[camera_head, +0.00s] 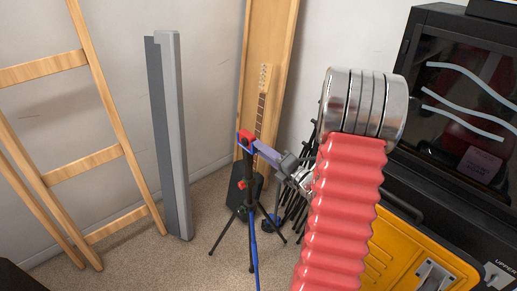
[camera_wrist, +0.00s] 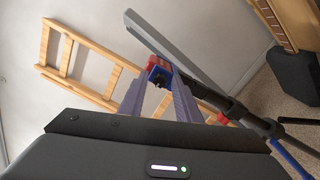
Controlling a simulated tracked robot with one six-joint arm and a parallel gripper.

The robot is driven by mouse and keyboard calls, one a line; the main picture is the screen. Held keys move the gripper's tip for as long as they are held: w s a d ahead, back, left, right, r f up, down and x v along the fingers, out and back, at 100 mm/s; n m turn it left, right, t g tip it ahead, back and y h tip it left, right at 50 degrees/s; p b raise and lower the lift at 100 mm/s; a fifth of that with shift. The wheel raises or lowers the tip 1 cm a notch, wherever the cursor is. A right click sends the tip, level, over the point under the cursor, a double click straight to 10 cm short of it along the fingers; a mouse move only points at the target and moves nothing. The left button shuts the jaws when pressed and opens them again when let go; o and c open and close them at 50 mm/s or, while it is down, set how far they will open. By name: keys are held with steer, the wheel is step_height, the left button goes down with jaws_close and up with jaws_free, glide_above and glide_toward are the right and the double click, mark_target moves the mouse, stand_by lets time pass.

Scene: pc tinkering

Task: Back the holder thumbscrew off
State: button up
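A phone-style holder, blue with red parts (camera_head: 243,138), sits on top of a black tripod (camera_head: 249,215) in the head view. My gripper (camera_head: 256,146) reaches it from the right, its grey-purple fingers close to the holder. In the wrist view my gripper (camera_wrist: 160,82) has its two fingers apart, one on each side of the blue and red holder (camera_wrist: 154,64). A small dark part, maybe the thumbscrew (camera_wrist: 160,77), shows between the fingertips. Whether the fingers touch it is too small to tell.
A wooden ladder (camera_head: 96,154) and a tall grey panel (camera_head: 173,130) stand at left. A guitar (camera_head: 261,100) leans behind the tripod. A red ridged column with metal discs (camera_head: 345,215) blocks the view at right, before a yellow case (camera_head: 400,255) and a black computer case (camera_head: 470,80).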

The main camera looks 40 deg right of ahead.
steer(key=s, duration=0.6)
stand_by(0.3)
steer(key=shift+d, duration=0.1)
steer(key=s, duration=1.4)
steer(key=shift+d, duration=0.2)
steer(key=shift+w, duration=0.2)
stand_by(0.4)
